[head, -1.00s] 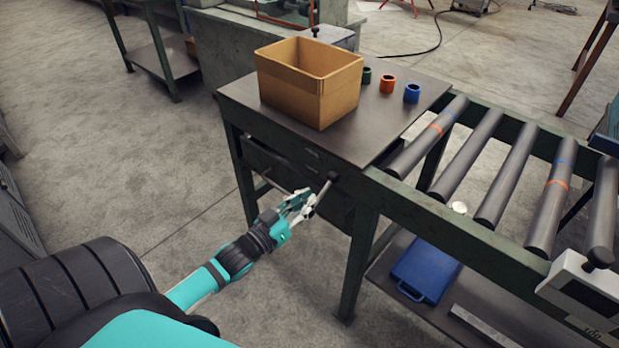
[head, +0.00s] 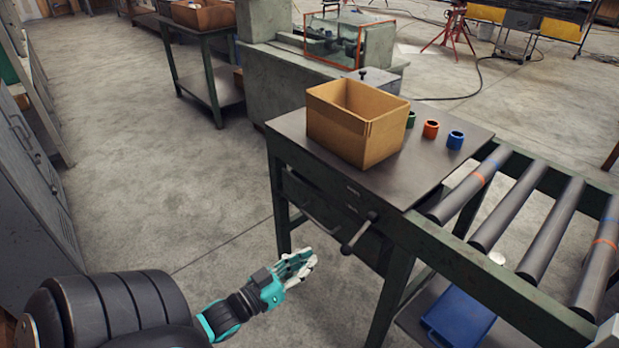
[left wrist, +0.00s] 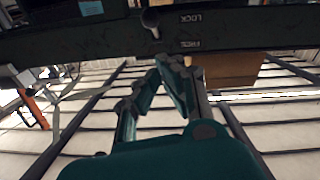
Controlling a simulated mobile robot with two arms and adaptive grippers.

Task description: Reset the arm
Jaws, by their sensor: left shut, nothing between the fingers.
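My left gripper (head: 303,262) is in the lower middle of the head view, over open floor to the left of the table's front leg. It is shut and holds nothing. It also shows in the left wrist view (left wrist: 165,62), its fingers angled together below the table's front rail. The lever with a dark knob (head: 359,233) on the table front is to the right of the gripper and apart from it. In the left wrist view a knob (left wrist: 150,18) shows beside the LOCK and FREE labels. My right gripper is in neither view.
A cardboard box (head: 357,122) stands on the dark tabletop (head: 300,124). An orange ring (head: 431,129) and a blue ring (head: 455,140) stand beside it, with a green one partly hidden. A roller conveyor (head: 515,215) adjoins on the right. A blue case (head: 458,318) lies below. Floor at left is clear.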

